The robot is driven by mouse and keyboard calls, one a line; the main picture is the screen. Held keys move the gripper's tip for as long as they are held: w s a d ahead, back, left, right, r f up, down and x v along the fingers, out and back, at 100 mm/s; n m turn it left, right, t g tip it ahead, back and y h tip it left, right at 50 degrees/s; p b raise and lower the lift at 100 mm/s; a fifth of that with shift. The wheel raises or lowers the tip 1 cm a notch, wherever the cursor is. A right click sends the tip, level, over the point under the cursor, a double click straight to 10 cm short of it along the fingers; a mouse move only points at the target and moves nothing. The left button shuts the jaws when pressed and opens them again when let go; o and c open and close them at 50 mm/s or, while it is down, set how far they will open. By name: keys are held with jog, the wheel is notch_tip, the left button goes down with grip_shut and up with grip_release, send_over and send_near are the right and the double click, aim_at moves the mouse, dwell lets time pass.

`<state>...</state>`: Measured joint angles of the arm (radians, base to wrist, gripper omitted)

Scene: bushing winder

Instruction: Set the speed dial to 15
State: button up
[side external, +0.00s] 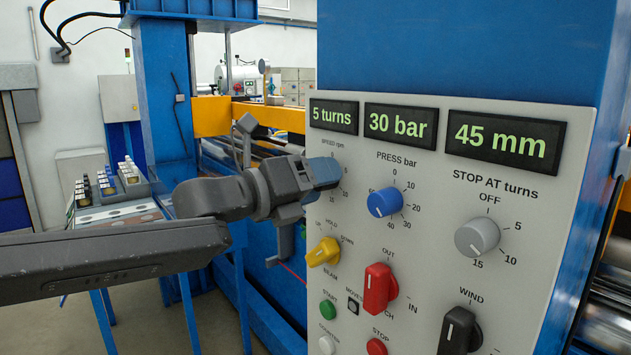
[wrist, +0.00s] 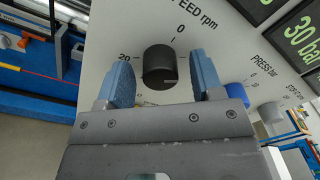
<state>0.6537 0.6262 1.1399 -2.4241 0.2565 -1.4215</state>
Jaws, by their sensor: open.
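The speed dial (wrist: 160,67) is a black round knob under the "SPEED rpm" label in the wrist view. Its scale shows 0 above and 20 at the left; the other marks are mostly covered or too small to read. A short pale line shows on the knob's lower right. My gripper (wrist: 161,64) is open, with one blue finger on each side of the knob. A gap shows between each finger and the knob. In the side external view my gripper (side external: 325,172) is at the panel's upper left and hides the dial.
The grey panel (side external: 555,210) also carries a blue press knob (side external: 385,202), a grey stop knob (side external: 477,237), a yellow beam switch (side external: 323,252), a red switch (side external: 379,288) and a black wind switch (side external: 459,330). Displays above read 5 turns (side external: 334,116), 30 bar (side external: 400,126) and 45 mm (side external: 505,142).

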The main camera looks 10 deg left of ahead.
jog(key=shift+c, duration=0.3)
jog(key=c, duration=0.9)
